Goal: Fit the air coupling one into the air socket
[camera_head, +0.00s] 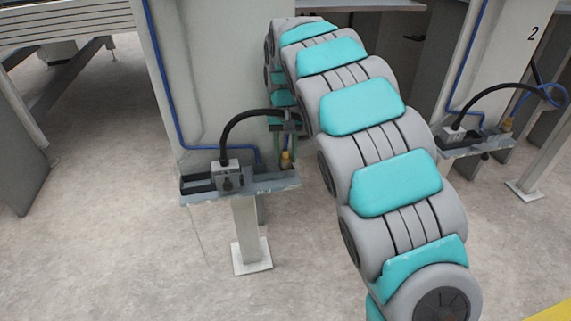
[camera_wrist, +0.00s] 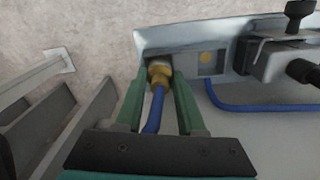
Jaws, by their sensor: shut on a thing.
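The air coupling (camera_wrist: 160,78) is a brass fitting with a blue hose (camera_wrist: 153,112) running from it toward the camera. My gripper (camera_wrist: 158,82) has its green fingers on both sides of the coupling and is shut on it. In the wrist view the coupling's far end is at a grey plate on the shelf; I cannot tell whether it is seated in a socket, as its tip is hidden. In the head view the brass coupling (camera_head: 286,161) shows at the right end of the shelf, below my gripper.
The metal shelf (camera_head: 205,197) carries a grey box (camera_head: 226,177) with a black cable. A similar station (camera_head: 470,146) stands at the right. The floor in front is clear.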

